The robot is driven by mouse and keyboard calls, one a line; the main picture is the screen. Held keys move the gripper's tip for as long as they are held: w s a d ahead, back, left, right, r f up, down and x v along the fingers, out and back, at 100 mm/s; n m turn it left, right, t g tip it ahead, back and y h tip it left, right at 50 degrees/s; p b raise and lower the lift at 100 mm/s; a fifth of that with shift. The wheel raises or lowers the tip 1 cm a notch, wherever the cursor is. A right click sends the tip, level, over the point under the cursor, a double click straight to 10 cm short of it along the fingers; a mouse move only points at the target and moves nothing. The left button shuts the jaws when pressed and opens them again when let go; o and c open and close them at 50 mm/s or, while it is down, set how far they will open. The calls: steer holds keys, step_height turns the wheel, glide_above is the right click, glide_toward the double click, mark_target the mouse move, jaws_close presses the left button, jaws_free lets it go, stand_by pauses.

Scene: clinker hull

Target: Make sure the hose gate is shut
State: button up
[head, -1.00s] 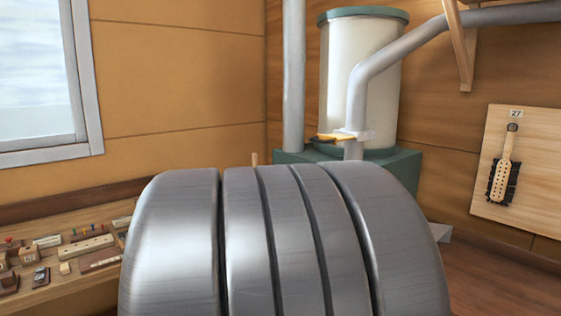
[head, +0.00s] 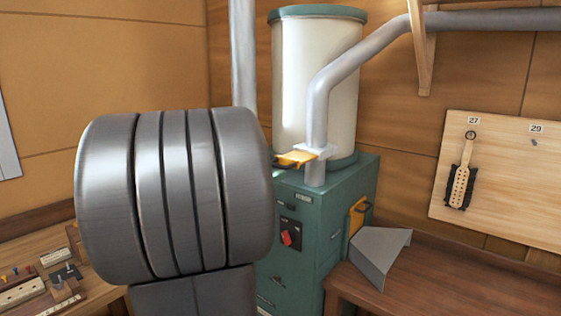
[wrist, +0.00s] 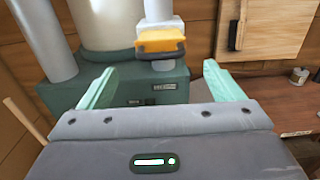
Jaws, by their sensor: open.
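The hose gate shows in the head view as a yellow-orange plate (head: 296,158) at a pale collar on the grey hose pipe (head: 318,112), above the green cabinet. The plate sticks out to the left of the collar, with a dark part at its left end. In the wrist view the yellow plate (wrist: 160,42) faces me at the white collar. I cannot tell how far it is pushed in. My gripper (wrist: 159,68) is open and empty, its two teal fingers apart, with the plate beyond and between them. In the head view my arm hides the gripper.
The green cabinet (head: 310,205) carries a cream drum (head: 315,85) and has a red switch (head: 287,238). A second orange plate (head: 357,215) is on its right side, near a grey chute (head: 378,256) on the wooden bench (head: 440,275). A tool board (head: 500,180) hangs right.

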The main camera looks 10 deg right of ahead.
mark_target(282, 163)
steer(key=p+x, duration=0.1)
steer(key=x, duration=0.7)
steer(key=shift+w+d+p, duration=0.15)
steer(key=shift+d+p, duration=0.15)
steer(key=shift+c, duration=0.2)
steer(key=c, duration=1.2)
steer(key=b+x, duration=0.2)
steer(key=x, duration=0.5)
steer(key=shift+w+b, duration=0.1)
steer(key=shift+b, duration=0.3)
steer(key=shift+r, duration=0.15)
steer(key=o, duration=1.1)
steer(key=shift+o, duration=0.7)
steer(key=shift+d, duration=0.15)
